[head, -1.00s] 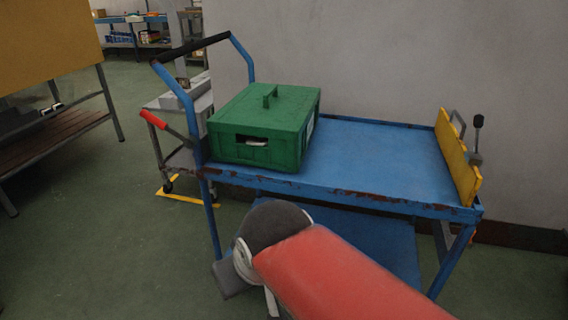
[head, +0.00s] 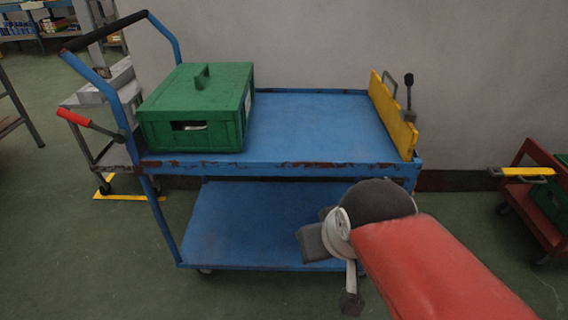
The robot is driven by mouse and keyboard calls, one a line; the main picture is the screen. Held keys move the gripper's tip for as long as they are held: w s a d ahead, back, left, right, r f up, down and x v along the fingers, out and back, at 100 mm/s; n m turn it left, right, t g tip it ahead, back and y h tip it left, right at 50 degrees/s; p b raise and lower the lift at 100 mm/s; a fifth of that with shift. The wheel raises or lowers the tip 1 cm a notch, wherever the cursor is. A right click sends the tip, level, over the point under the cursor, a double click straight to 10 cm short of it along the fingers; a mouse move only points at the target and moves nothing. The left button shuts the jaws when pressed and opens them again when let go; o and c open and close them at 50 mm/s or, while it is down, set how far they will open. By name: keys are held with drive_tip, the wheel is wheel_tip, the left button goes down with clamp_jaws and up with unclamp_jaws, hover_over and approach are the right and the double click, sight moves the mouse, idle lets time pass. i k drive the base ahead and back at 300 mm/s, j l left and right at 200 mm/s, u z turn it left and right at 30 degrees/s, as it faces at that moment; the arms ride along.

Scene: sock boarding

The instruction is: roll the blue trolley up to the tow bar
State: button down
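The blue trolley (head: 300,125) stands along the grey wall in the head view. It has two decks and a black-topped push handle (head: 103,31) at its left end. A lever with a red grip (head: 74,118) sticks out at that end. A yellow plate (head: 393,116) stands across its right end. A closed green box (head: 195,107) sits on the left of the top deck. My red arm crosses the lower right, in front of the trolley. My gripper's fingers (head: 350,301) hang low; their opening cannot be made out. I cannot identify the tow bar with certainty.
A dark red cart (head: 533,205) with a yellow bar (head: 527,172) and green contents stands at the right edge. A grey stepped stand (head: 104,110) is behind the handle, near yellow floor marking (head: 125,196). Green floor is open at the lower left.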

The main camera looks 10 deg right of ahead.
sight(233, 225)
drive_tip(key=i+j, duration=0.1)
drive_tip(key=j, duration=0.35)
drive_tip(key=i+j, duration=0.1)
drive_tip(key=j, duration=0.35)
drive_tip(key=i+j, duration=0.1)
drive_tip(key=j, duration=0.3)
drive_tip(key=i+j, duration=0.1)
drive_tip(key=j, duration=0.35)
drive_tip(key=i+j, duration=0.1)
drive_tip(key=j, duration=0.35)
drive_tip(key=i+j, duration=0.1)
drive_tip(key=j, duration=0.35)
drive_tip(key=i+j, duration=0.1)
drive_tip(key=j, duration=0.3)
drive_tip(key=i+j, duration=0.1)
drive_tip(key=j, duration=0.35)
drive_tip(key=l, duration=0.7)
drive_tip(key=i+u, duration=0.05)
